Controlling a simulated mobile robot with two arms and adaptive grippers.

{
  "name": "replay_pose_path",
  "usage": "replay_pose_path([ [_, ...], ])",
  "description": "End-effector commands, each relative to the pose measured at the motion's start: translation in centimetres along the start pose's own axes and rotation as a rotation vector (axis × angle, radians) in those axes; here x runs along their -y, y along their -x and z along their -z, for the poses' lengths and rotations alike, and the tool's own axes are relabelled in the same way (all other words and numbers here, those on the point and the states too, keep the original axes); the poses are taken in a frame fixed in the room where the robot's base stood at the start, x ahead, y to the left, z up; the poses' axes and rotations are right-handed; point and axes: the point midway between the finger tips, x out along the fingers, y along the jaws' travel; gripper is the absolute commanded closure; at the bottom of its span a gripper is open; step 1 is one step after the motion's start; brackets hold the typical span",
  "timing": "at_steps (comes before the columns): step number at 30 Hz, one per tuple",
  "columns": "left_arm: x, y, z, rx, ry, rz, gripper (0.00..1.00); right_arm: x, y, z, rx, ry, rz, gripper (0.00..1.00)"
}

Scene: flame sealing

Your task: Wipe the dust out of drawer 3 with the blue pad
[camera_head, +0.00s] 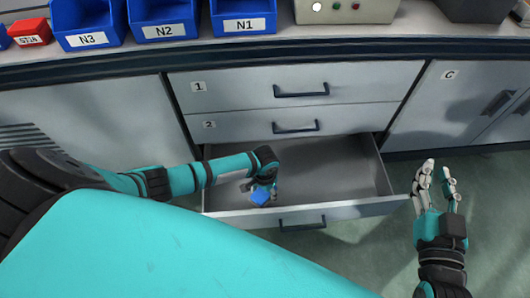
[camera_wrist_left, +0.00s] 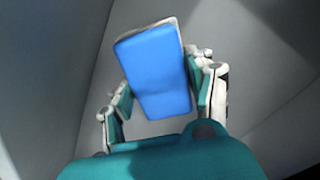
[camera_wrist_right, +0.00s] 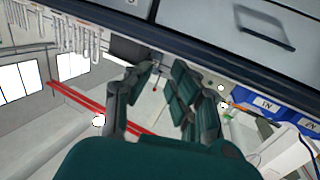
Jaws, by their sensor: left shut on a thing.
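The open drawer (camera_head: 335,172) is the lowest of the stack, below the drawers labelled 1 and 2, so I take it as drawer 3; its own label is not visible. My left gripper (camera_head: 262,188) is down inside its left part, shut on the blue pad (camera_head: 260,196). In the left wrist view the blue pad (camera_wrist_left: 155,70) sits tilted between the fingers, over the grey drawer interior. I cannot tell whether the pad touches the floor. No dust shows clearly. My right gripper (camera_head: 436,185) is open and empty, outside the drawer to its right.
Drawer 1 (camera_head: 240,90) and drawer 2 (camera_head: 245,127) are closed above. Blue bins N3 (camera_head: 87,42), N2 (camera_head: 165,32) and N1 (camera_head: 245,27) and a red box (camera_head: 30,30) stand on the worktop. Cabinet C (camera_head: 445,100) is closed at right. The drawer's middle and right are clear.

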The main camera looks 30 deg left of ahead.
Motion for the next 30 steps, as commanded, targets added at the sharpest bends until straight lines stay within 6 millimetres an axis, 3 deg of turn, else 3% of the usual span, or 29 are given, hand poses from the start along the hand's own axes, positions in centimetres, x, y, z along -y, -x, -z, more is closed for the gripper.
replay_pose_path([
  [17,0.2,1.1,-0.1,0.000,0.001,0.000,0.80,-0.8,1.5,-4.9,0.289,0.003,-0.017,0.80],
  [30,0.4,1.9,-0.2,0.000,0.002,0.000,0.80,-1.3,3.8,-8.3,0.508,0.003,-0.031,0.80],
])
